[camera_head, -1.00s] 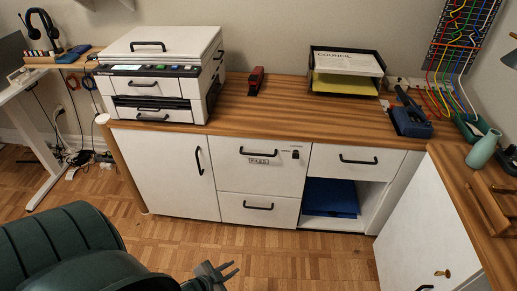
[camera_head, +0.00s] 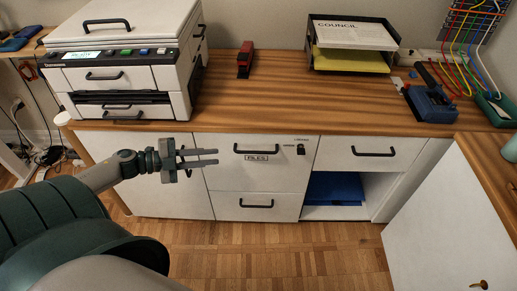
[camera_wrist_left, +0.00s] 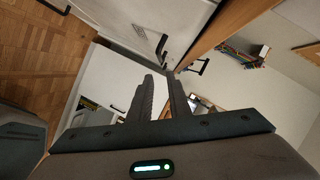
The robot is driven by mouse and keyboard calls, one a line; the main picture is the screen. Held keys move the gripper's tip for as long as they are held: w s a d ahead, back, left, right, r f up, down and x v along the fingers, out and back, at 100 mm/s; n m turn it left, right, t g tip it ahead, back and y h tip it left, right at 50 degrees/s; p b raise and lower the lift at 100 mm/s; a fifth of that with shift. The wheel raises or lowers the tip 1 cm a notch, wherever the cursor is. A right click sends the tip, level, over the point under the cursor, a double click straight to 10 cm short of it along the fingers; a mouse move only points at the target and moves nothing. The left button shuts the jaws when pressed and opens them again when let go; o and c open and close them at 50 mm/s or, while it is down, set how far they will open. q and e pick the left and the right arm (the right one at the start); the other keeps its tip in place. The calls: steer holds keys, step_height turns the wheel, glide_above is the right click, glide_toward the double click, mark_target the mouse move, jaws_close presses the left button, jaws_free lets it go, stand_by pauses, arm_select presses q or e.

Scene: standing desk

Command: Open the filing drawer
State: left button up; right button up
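The filing drawer (camera_head: 225,172) is a white front labelled FILES, closed, in the middle of the cabinet under the wooden counter. Its black bar handle (camera_head: 257,151) is above the label, and a small lock (camera_head: 301,149) is at its upper right. My left gripper (camera_head: 217,157) is left of the handle in the head view, fingers pointing right, empty and apart from it. In the left wrist view its two fingers (camera_wrist_left: 162,82) show a narrow gap with nothing between them. Dark handles show beyond them; I cannot tell which is the drawer's. My right gripper is out of view.
A lower drawer (camera_head: 230,208) is below, a cabinet door on the left, and another drawer (camera_head: 400,152) on the right above an open shelf with a blue item (camera_head: 335,187). A printer (camera_head: 125,60), red stapler (camera_head: 245,62) and paper tray (camera_head: 350,45) stand on the counter.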

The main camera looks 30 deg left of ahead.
mark_target(260, 152)
arm_select(q)
steer(key=shift+r, duration=0.1)
steer(key=shift+w, duration=0.1)
